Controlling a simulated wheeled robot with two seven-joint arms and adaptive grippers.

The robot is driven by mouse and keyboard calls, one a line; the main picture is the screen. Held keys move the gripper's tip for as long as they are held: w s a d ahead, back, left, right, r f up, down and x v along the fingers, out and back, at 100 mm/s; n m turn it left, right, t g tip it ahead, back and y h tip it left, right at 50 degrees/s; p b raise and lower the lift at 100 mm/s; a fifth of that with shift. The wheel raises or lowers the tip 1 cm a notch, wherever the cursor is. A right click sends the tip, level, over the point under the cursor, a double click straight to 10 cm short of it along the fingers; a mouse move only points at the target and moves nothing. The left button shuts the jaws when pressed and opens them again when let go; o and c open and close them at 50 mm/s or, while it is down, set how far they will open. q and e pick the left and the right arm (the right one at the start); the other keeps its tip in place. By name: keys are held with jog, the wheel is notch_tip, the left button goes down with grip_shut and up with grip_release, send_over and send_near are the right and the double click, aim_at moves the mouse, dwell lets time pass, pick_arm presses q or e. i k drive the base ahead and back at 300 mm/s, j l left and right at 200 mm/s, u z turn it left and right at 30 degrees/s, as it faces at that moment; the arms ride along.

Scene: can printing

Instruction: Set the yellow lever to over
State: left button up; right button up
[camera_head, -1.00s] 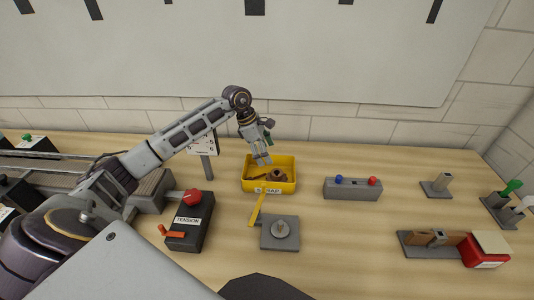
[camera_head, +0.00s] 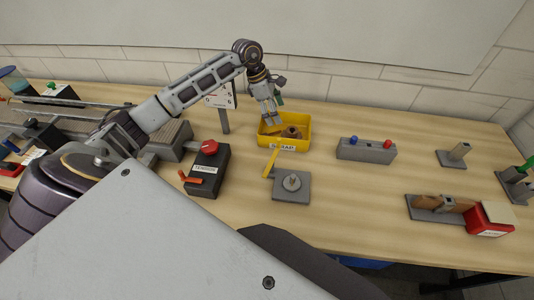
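The yellow lever (camera_head: 271,161) is a flat bar tilted beside the left edge of a grey block (camera_head: 305,185) with a round metal knob on top. Its upper end leans toward the yellow bin. My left gripper (camera_head: 270,120) points down at the left back part of the yellow bin (camera_head: 299,144), behind the lever and apart from it. Its fingers are small here, and I cannot tell whether they are open or shut. My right gripper is not in view.
The yellow bin holds brown pieces (camera_head: 291,132). Left of the lever is a black TENSION box (camera_head: 207,181) with a red knob and an orange lever. A grey box (camera_head: 366,151) with blue and red buttons is on the right. A dial sign (camera_head: 221,100) stands behind.

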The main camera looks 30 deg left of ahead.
aim_at(267, 170)
jog(key=k+l+u, duration=0.1)
jog(key=u, duration=0.15)
jog(key=i+j+u, duration=0.1)
jog(key=u, duration=0.7)
jog(key=k, duration=1.4)
